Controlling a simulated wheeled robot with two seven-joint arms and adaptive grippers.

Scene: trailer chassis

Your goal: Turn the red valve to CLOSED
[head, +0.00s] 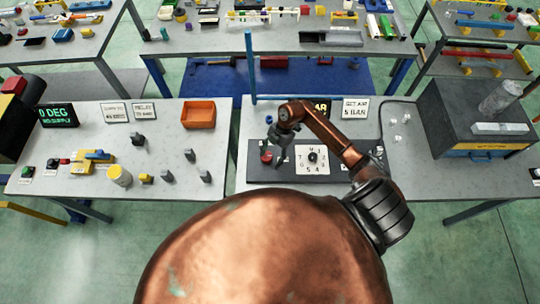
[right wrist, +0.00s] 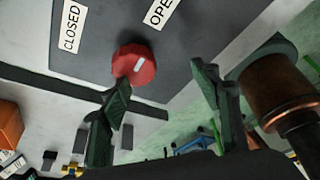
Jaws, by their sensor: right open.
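The red valve (head: 266,157) is a small knob on a dark panel (head: 240,166) on the middle bench. In the right wrist view the red valve (right wrist: 132,68) has a faceted rim and a short white mark. A CLOSED label (right wrist: 72,25) and an OPEN label (right wrist: 160,12) lie beyond it. I cannot tell which label the mark points at. My right gripper (head: 276,150) is open above the panel, close to the valve. In the wrist view, the left finger of this gripper (right wrist: 162,84) overlaps the knob's lower edge; contact is unclear. My left gripper is out of view.
A numbered dial (head: 312,157) sits right of the valve, under my right arm. A blue post (head: 250,65) stands behind the panel. An orange bin (head: 198,114) and several small parts are on the left bench. A dark machine (head: 470,115) stands at right.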

